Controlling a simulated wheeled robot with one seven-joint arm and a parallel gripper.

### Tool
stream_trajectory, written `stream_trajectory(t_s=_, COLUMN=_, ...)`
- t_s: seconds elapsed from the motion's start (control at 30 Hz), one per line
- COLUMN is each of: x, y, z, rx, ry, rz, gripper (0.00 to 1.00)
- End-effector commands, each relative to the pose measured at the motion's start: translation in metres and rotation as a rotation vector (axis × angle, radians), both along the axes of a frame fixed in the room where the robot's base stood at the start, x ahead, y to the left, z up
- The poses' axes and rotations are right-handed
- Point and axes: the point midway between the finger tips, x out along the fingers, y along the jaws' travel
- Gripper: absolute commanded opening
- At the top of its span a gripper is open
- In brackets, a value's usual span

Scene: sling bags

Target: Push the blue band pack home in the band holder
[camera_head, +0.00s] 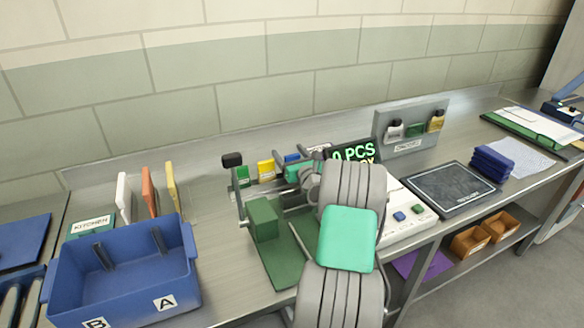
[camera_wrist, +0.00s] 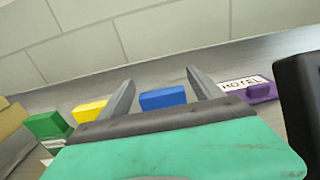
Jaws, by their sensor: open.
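The blue band pack (camera_wrist: 163,98) shows in the wrist view between the fingers of my gripper (camera_wrist: 160,88), a little beyond them. The fingers are open, one to each side of it in the picture, and seem empty. In the head view a small part of the blue pack (camera_head: 292,158) shows behind my wrist. It stands in a row with a yellow pack (camera_head: 266,170) and a green pack (camera_head: 241,177) at the back of the bench. My wrist casing hides most of the band holder, and I cannot tell how deep the blue pack sits.
A purple piece with a HOTEL label (camera_wrist: 250,88) is right of the blue pack. A green press-like fixture (camera_head: 264,220) stands close left of my arm. A blue bin (camera_head: 125,270) is at front left. A dark scale (camera_head: 450,190) and blue stack (camera_head: 491,162) are right.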

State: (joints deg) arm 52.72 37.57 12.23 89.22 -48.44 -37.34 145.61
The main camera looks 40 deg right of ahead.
Motion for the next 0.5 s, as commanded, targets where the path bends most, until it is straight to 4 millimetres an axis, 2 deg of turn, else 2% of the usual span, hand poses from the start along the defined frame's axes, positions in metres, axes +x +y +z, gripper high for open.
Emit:
stream_trajectory(t_s=0.1, x=0.0090, y=-0.0038, z=0.0006, rx=0.000, ry=0.000, rz=-0.002, gripper=0.75)
stream_trajectory(t_s=0.27, x=0.0086, y=-0.0045, z=0.0000, rx=0.000, ry=0.000, rz=-0.003, gripper=0.75)
stream_trajectory(t_s=0.5, x=0.0082, y=-0.0046, z=0.0001, rx=0.000, ry=0.000, rz=-0.003, gripper=0.57)
